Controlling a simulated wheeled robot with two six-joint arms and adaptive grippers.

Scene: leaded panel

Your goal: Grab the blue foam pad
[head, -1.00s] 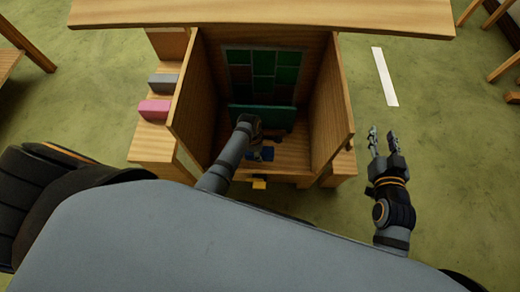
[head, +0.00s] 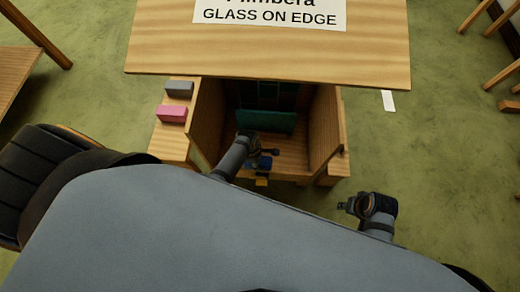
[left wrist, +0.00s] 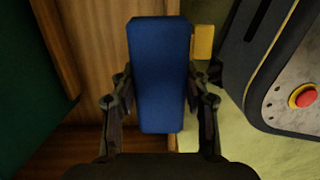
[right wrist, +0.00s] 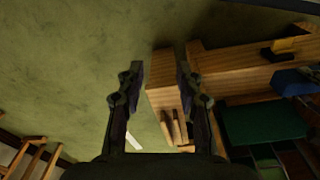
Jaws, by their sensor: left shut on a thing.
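The blue foam pad (left wrist: 160,75) is between the two fingers of my left gripper (left wrist: 160,100), which is shut on it in the left wrist view. In the head view the pad (head: 261,162) shows small at the front of the wooden booth, beside my left gripper (head: 265,152). A corner of the pad also shows at the right edge of the right wrist view (right wrist: 292,82). My right gripper (right wrist: 159,85) is open and empty. In the head view the right gripper (head: 345,206) is outside the booth, to its right.
The booth has a wooden right wall (head: 326,125) and a green bar (head: 266,121) inside. A grey block (head: 179,89) and a pink block (head: 172,113) sit on the left ledge. A yellow piece (head: 262,182) is at the front edge. A signed board (head: 270,55) overhangs the back.

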